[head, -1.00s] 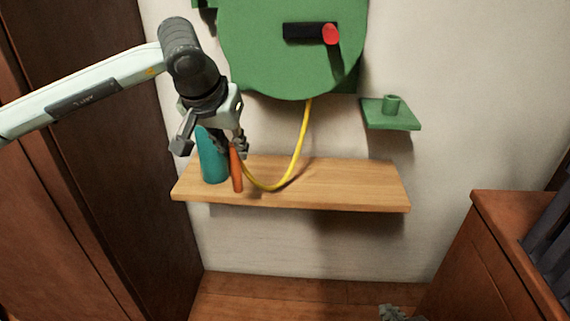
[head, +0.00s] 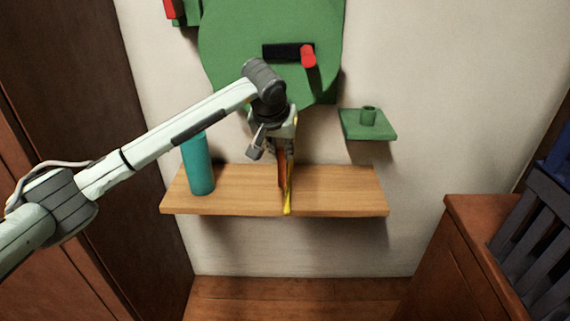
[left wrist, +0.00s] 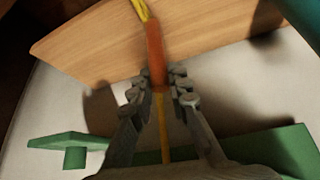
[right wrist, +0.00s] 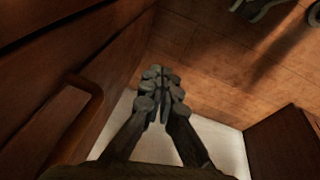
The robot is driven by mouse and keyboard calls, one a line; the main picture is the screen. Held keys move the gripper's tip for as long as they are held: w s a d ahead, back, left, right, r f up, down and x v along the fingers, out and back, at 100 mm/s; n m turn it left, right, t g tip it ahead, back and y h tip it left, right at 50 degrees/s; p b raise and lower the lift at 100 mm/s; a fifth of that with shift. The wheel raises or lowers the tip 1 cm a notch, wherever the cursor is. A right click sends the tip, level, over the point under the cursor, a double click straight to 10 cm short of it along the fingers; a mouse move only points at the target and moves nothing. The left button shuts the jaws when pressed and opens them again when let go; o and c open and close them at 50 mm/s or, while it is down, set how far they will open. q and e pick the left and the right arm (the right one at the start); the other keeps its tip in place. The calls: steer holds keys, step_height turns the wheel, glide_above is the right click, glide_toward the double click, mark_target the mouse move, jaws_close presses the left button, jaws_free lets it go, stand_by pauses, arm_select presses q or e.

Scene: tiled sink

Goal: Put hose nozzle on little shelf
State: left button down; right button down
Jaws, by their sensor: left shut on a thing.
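The orange hose nozzle (head: 282,172) is in my left gripper (head: 281,148), above the wooden shelf. The little shelf (head: 380,132) is a small green plate with a short upright peg on the wall, to the right of and slightly higher than the nozzle. It also shows at the lower left of the left wrist view (left wrist: 58,142). My right gripper (right wrist: 160,82) shows only in the right wrist view, empty with fingers together, low near brown cabinets.
A teal bottle (head: 198,168) stands at the left of the wooden shelf (head: 340,190). A green hose reel (head: 225,45) with a red-knobbed crank is above. A brown cabinet (head: 450,250) stands at right.

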mark_target(284, 161)
arm_select(q)
steer(key=shift+w+d+f, duration=0.25)
steer(key=shift+d+f, duration=0.2)
steer(key=shift+d, duration=0.05)
step_height(284, 161, down, 3)
steer(key=shift+f+p, duration=0.2)
steer(key=shift+p, duration=0.1)
steer(key=shift+f, duration=0.15)
arm_select(e)
steer(key=shift+a+f, duration=0.1)
steer(key=shift+f, duration=0.65)
arm_select(q)
steer(key=shift+f, duration=0.15)
steer(key=c, duration=1.5)
jaws_free()
steer(key=shift+o, duration=0.2)
arm_select(e)
steer(key=shift+w+r, duration=0.15)
steer(key=shift+r, duration=0.35)
